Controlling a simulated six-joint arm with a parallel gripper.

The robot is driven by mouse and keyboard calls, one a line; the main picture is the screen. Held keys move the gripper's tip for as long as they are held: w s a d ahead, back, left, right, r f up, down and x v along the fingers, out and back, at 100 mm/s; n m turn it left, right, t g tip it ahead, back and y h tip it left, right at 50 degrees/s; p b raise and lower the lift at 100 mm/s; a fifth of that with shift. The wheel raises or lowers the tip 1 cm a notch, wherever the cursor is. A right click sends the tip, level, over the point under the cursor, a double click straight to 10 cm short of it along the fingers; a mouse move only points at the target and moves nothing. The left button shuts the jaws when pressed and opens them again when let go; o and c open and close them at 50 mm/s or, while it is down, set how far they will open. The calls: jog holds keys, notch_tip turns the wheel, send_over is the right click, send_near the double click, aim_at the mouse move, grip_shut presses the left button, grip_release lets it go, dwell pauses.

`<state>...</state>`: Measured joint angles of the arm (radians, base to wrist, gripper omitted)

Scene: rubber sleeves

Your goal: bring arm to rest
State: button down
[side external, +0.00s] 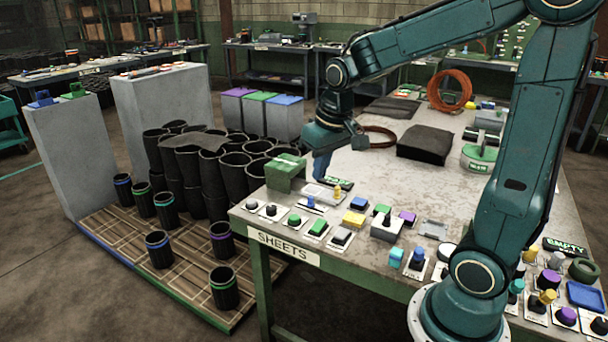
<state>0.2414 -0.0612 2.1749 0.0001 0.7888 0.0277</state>
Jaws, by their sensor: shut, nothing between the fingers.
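My gripper (321,174) points down over the far left part of the worktable (350,185), just right of a green bracket-like block (286,172). It is shut, with nothing held. The tips are close above the small items at the table's left side; I cannot tell whether they touch anything. My arm reaches from its base at the table's front right, up and across to the left. Black rubber sleeves (236,172) stand packed on a wooden pallet (190,255) left of the table, and several with coloured bands, such as a green-banded one (224,290), stand apart in front.
Buttons and knobs, including a yellow block (354,219), line the table's front edge. A black folded sheet (425,143), an orange coil (450,91) and a green device (479,157) lie farther back. Grey bins (283,122) stand behind the sleeves. The table's middle is mostly bare.

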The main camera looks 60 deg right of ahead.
jog(key=s+a+r+n+t, duration=0.1)
jog(key=s+a+r, duration=0.1)
jog(key=s+a, duration=0.2)
jog(key=s+a+r+n+t, duration=0.1)
jog(key=s+a, duration=0.3)
jog(key=s, duration=0.7)
jog(key=shift+r+n+t+y, duration=0.3)
jog(key=shift+r+n+t, duration=0.15)
jog(key=shift+r, duration=0.45)
